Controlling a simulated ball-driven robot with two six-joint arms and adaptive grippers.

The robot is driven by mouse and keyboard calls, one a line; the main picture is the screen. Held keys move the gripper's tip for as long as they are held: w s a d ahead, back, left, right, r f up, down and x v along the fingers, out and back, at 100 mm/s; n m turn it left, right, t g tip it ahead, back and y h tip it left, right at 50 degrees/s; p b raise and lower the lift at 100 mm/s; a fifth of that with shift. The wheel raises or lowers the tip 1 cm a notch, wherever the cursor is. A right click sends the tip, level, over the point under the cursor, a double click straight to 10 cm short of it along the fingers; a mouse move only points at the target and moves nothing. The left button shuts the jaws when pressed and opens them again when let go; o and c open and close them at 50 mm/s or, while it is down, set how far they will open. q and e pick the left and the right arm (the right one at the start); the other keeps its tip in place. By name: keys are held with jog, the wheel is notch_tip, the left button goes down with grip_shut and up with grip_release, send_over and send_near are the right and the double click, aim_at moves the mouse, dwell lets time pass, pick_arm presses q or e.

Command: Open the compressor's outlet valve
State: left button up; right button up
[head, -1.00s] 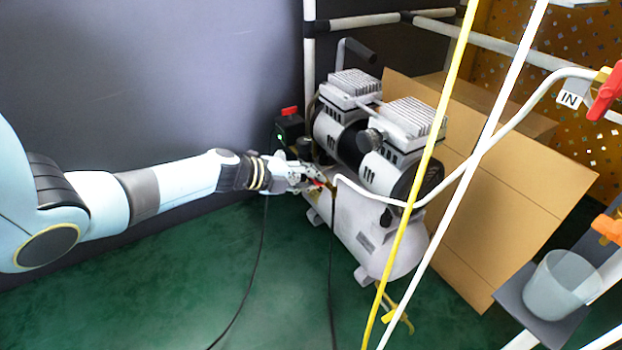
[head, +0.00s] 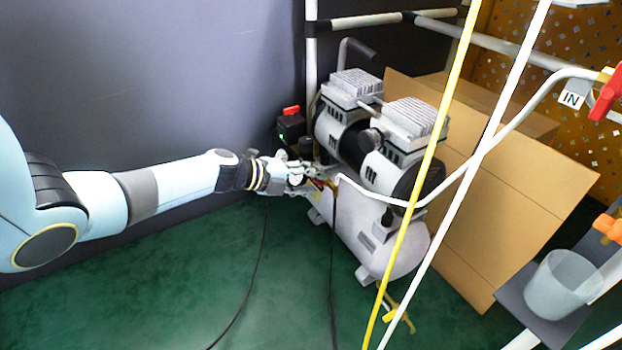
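The compressor (head: 378,235) stands on the green floor, with a white tank, two finned pump heads and a black handle. Its outlet valve (head: 318,184) shows as a small red and yellow part at the left end of the tank, where the white hose begins. My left gripper (head: 304,178) is at this valve, its fingers around or just beside it. The fingers are small and overlap the fittings, so I cannot tell if they are open, shut or touching. My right gripper is not in view.
A black switch box with a red switch (head: 291,111) sits just behind the gripper. A white hose (head: 450,190) and a yellow tube (head: 420,180) cross in front of the compressor. A cardboard box (head: 515,200) stands behind it. A clear cup (head: 562,283) is at the lower right.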

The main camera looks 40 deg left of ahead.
pick_arm(q)
jog(key=shift+r, duration=0.1)
jog(key=v, duration=1.1)
jog(key=shift+s+r, duration=0.2)
jog(key=shift+s, duration=0.1)
jog(key=shift+a, duration=0.15)
